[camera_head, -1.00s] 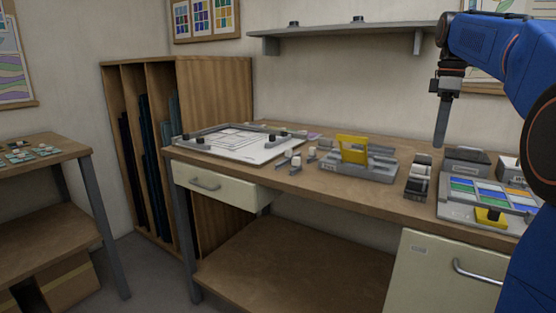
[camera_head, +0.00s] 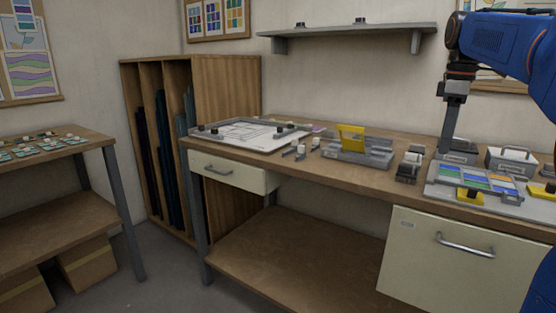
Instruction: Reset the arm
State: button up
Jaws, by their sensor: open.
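My blue arm (camera_head: 505,42) reaches in from the right edge of the head view. My gripper (camera_head: 446,150) points straight down at the end of it, above the back of the workbench (camera_head: 300,168). It shows as a narrow grey shape seen edge-on, with nothing visible held in it. Its tip overlaps a grey box (camera_head: 462,146) in the picture; I cannot tell whether they touch. The gap between the fingers is hidden from this side.
A tray of coloured glass pieces (camera_head: 478,182) lies right of the gripper. A grey fixture with a yellow plate (camera_head: 351,138) and a white pattern board (camera_head: 245,135) stand further left. A wall shelf (camera_head: 350,32) hangs behind. Open floor lies front left.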

jog(key=s+a+f+m+t, duration=0.1)
jog(key=s+a+f+m, duration=0.2)
jog(key=s+f, duration=0.6)
jog(key=s+a+f+m+t, duration=0.2)
jog(key=s+a+f+m, duration=0.2)
jog(key=s+f, duration=0.6)
jog(key=s+a+f+m+t, duration=0.1)
jog(key=s+a+f+m, duration=0.2)
jog(key=s+a+f, duration=0.4)
notch_tip(320, 180, down, 4)
jog(key=shift+s+r, duration=0.25)
jog(key=shift+s, duration=0.9)
jog(key=shift+o, duration=0.5)
jog(key=shift+a, duration=0.1)
